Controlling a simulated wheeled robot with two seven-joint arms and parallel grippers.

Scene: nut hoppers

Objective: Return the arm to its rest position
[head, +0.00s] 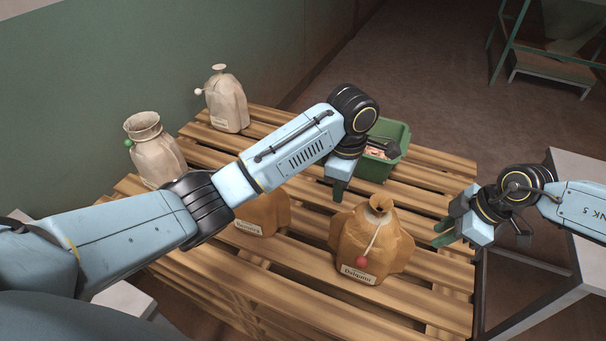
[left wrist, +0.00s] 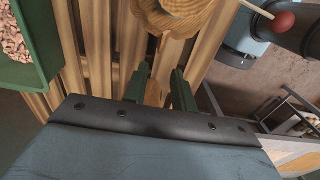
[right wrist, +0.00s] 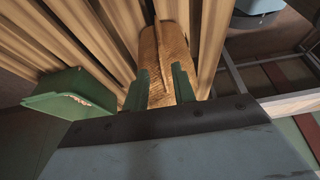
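My left arm crosses the head view from the left. My left gripper (head: 338,190) hangs over the pallet, between the green bin and the front brown sack. In the left wrist view its two green fingers (left wrist: 160,88) stand apart with nothing held between them. My right gripper (head: 443,238) is at the right edge of the pallet, to the right of the front brown sack (head: 372,245). In the right wrist view its fingers (right wrist: 160,85) stand apart, with the brown sack (right wrist: 166,50) showing beyond them; it looks open and empty.
A slatted wooden pallet (head: 285,293) carries the sacks. A green bin (head: 400,140) with nut-like pieces stands at the back. A second brown sack (head: 262,212) is partly behind my left arm. Two pale sacks (head: 228,105) (head: 155,155) stand at the left. A grey table (head: 585,170) is at right.

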